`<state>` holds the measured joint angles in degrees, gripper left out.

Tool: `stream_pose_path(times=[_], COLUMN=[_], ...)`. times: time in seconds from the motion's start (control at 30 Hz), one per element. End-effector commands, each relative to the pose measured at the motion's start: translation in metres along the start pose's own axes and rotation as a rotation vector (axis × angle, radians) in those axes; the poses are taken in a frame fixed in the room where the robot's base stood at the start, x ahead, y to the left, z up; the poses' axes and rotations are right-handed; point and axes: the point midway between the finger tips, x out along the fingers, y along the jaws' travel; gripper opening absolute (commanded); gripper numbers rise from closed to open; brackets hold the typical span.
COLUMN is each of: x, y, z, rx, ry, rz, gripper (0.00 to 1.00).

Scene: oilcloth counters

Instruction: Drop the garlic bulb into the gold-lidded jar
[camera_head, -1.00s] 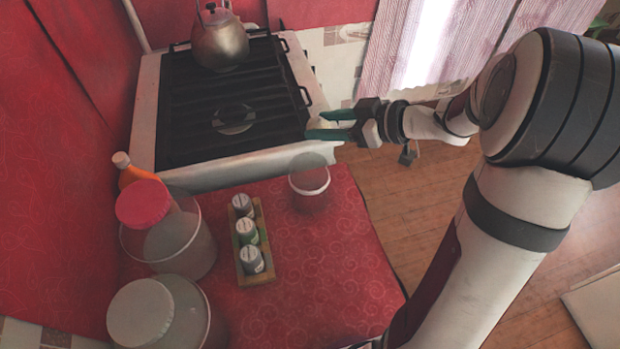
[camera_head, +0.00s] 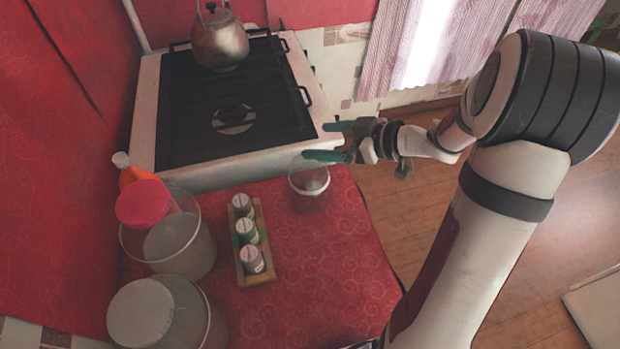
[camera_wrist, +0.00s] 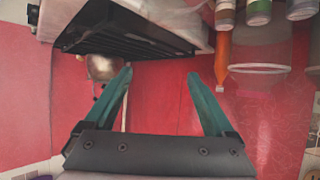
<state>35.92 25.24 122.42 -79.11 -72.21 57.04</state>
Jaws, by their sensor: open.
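My gripper (camera_head: 328,142) is open and empty just above and beyond the small clear open jar (camera_head: 297,192), at the counter's edge near the stove. Its two teal fingers are wide apart, also in the wrist view (camera_wrist: 160,76), with nothing between them. A dull roundish thing (camera_head: 314,180) shows inside the small jar and looks like the garlic bulb, though it is small and blurred. No gold lid is clear on this jar. Two larger glass jars stand at the left, one with a pink-red lid (camera_head: 143,203) and one with a pale lid (camera_head: 140,312).
A wooden rack (camera_head: 245,275) with several small spice jars stands left of the small jar. An orange bottle (camera_head: 132,174) stands by the wall. The stove (camera_head: 235,85) holds a kettle (camera_head: 219,42). The red counter's front right is clear.

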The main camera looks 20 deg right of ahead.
Motion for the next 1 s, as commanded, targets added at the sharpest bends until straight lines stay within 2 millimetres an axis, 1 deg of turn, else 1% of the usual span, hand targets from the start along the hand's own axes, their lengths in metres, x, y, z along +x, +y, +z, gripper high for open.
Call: stream_pose_path(times=[0.07,0.17,0.27,0.3,0.4,0.5,0.6,0.7,0.77,1.0], x=[-0.002,-0.016,-0.045,-0.059,-0.092,-0.12,-0.141,-0.153,-0.157,-0.158], y=[0.0,0.002,0.002,0.002,0.002,0.001,0.001,0.0,0.0,0.0], z=[0.0,-0.001,0.0,0.0,0.0,0.0,0.0,0.0,0.0,0.0], rx=[0.0,0.0,0.0,-0.001,0.0,0.0,0.0,-0.001,0.001,0.0], ry=[0.0,0.001,0.001,-0.001,0.0,-0.001,0.0,0.0,-0.001,0.0], rz=[0.001,0.005,0.009,0.009,0.009,0.006,0.005,0.002,0.002,0.0], gripper=[0.89,0.89,0.89,0.89,0.89,0.89,0.89,0.89,0.89,0.89])
